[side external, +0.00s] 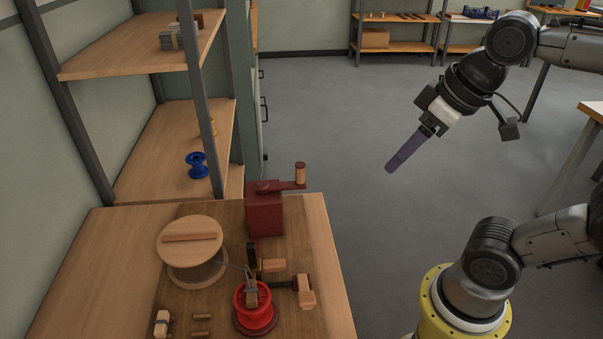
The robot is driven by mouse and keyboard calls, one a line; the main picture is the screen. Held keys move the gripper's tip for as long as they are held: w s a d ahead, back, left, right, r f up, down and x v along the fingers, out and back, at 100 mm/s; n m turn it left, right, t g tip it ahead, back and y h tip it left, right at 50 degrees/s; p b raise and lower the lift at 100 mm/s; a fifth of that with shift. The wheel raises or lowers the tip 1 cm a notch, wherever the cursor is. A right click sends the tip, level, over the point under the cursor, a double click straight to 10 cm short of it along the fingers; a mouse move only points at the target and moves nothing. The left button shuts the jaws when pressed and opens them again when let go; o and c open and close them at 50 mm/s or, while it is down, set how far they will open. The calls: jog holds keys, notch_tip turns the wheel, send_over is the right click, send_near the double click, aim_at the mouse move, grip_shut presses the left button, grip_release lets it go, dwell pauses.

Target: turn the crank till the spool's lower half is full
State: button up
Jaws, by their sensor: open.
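The crank is a dark red arm (274,187) on top of a dark red box (265,216), with an upright wooden handle (300,174) at its right end. A red spool (255,318) stands near the front of the board; how full its lower half is cannot be made out. A thin grey strand runs toward it from a large wooden-topped reel (190,260). My gripper (391,168) is open and empty, up in the air to the right of the crank and well apart from it. Its purple fingers point down-left and overlap in this view.
Wooden blocks and a clamp-like part (304,291) sit around the red spool. Small wooden pegs (201,325) lie at the front. A shelf rack (160,141) with a blue spool (197,165) stands behind left. The space between my gripper and the crank looks clear.

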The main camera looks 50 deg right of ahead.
jog(key=w+r+g, duration=0.1)
jog(key=w+r, duration=0.3)
jog(key=w, duration=0.4)
jog(key=g, duration=0.4)
send_over(300, 164)
notch_tip(300, 164, down, 7)
notch_tip(300, 164, down, 15)
jog(key=shift+s+r, duration=0.1)
jog(key=shift+r, duration=0.1)
grip_shut()
jog(key=shift+r, duration=0.1)
dwell(0.3)
